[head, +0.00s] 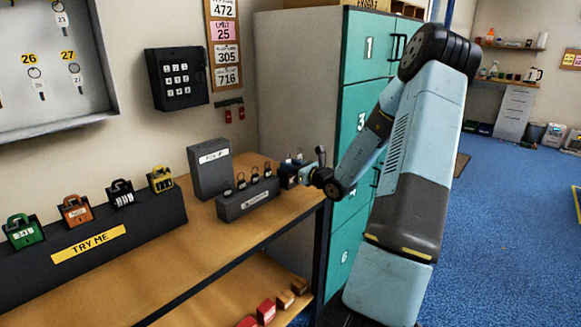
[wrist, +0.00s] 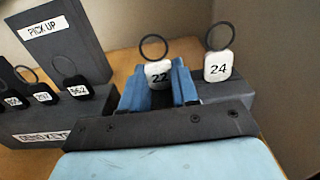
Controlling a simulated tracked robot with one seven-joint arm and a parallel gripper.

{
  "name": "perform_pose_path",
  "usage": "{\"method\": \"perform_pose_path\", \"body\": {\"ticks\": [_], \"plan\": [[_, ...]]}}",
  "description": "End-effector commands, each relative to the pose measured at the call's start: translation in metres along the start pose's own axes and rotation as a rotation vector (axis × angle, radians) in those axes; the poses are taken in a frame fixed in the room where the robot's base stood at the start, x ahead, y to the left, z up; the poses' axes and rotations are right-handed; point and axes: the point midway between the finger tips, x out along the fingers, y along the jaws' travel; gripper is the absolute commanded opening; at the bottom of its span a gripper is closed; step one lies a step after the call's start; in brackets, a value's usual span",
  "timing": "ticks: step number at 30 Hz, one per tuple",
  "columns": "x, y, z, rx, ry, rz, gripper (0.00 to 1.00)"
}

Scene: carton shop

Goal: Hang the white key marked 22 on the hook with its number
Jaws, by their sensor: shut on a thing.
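The white key tag marked 22 (wrist: 158,70) is between the blue fingers of my gripper (wrist: 160,88) in the wrist view, with its dark ring standing above the tag. My gripper is shut on it. In the head view my gripper (head: 292,174) is at the right end of the bench, beside the row of keys, and the key in it is too small to make out. The grey key board (head: 60,65) hangs on the wall at the upper left, with hooks labelled 26 and 27 in sight. No hook labelled 22 shows.
A white tag marked 24 (wrist: 218,66) stands right beside my gripper. Black tags stand in the demo keys block (wrist: 40,125), in front of the pick up box (wrist: 62,40). Several padlocks line the try me stand (head: 100,235). Teal lockers (head: 365,110) rise behind my arm.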

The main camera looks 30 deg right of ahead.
Motion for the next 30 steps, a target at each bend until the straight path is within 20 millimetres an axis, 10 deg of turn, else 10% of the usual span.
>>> {"method": "perform_pose_path", "body": {"ticks": [30], "plan": [[-0.002,0.000,0.012,-0.001,0.000,0.000,0.12]]}}
